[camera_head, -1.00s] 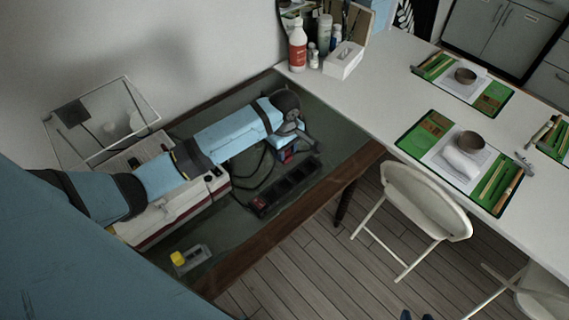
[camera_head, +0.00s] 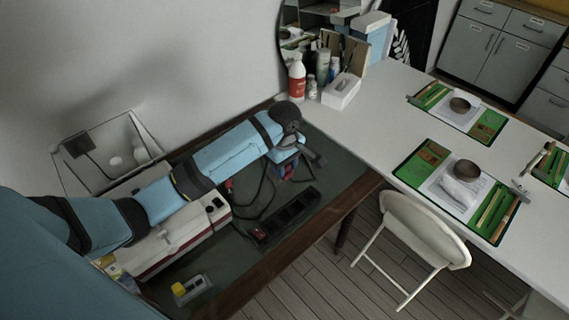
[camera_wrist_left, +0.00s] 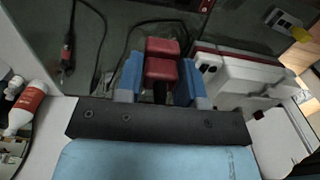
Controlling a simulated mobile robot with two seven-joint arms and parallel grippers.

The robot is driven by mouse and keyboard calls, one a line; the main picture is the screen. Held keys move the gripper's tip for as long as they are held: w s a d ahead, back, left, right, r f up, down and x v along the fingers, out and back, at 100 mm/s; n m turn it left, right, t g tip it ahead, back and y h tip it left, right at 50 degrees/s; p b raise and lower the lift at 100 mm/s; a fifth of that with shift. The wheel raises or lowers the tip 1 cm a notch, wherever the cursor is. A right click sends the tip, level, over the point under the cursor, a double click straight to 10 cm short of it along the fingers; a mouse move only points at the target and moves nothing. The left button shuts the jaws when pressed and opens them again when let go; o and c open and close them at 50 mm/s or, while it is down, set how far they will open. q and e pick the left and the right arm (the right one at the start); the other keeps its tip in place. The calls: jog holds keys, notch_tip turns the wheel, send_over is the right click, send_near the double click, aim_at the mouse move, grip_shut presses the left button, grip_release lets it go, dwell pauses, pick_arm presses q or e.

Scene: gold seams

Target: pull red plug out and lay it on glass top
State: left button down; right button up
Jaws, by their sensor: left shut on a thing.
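My left gripper (camera_head: 289,167) shows blue fingers in the head view, above the far part of the dark glass top (camera_head: 335,171) and apart from the black power strip (camera_head: 290,211). It also shows in the wrist view (camera_wrist_left: 159,77), where its fingers are shut on the red plug (camera_wrist_left: 162,70). The plug has two red block-like parts, and a dark cord runs beside it. In the head view the red plug (camera_head: 287,172) is mostly hidden between the fingers. I cannot tell its exact height above the glass. My right gripper is not in view.
A white machine with a red band (camera_head: 182,238) stands left of the strip. A grey box with a yellow knob (camera_head: 190,289) lies near the front edge. Black cords cross the glass. Bottles (camera_head: 297,80) and a tissue box (camera_head: 341,91) stand on the white table behind.

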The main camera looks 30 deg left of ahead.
pick_arm(q)
jog(key=shift+r+p, duration=1.55)
jog(key=shift+p, duration=0.1)
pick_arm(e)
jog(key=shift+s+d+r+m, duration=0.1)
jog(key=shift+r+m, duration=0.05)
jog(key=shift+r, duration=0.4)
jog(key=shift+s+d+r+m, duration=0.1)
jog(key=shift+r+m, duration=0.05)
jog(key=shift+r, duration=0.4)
